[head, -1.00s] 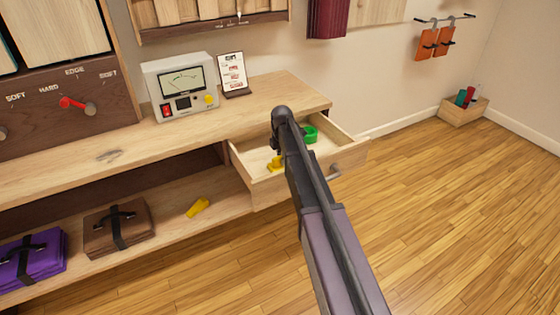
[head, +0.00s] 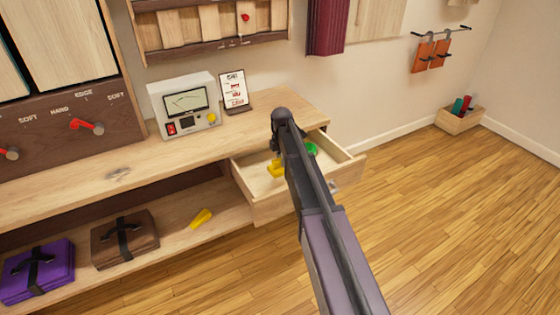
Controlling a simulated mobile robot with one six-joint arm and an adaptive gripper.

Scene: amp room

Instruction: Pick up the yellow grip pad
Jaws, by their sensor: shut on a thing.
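A yellow piece (head: 275,169), which I take for the grip pad, is at my gripper's tip, over the open drawer (head: 248,181). My gripper (head: 277,150) points down above it and is shut on it. The fingers are small and dark, and my arm hides part of them and of the drawer's inside. The piece seems slightly raised from the drawer floor. Another yellow piece (head: 201,218), wedge-like, lies on the lower shelf (head: 172,232).
A green ring-like thing (head: 311,149) is in the drawer, partly behind my arm. A meter box (head: 184,107) and a card stand (head: 234,90) stand on the bench top. Brown (head: 125,240) and purple (head: 38,272) cases lie on the lower shelf.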

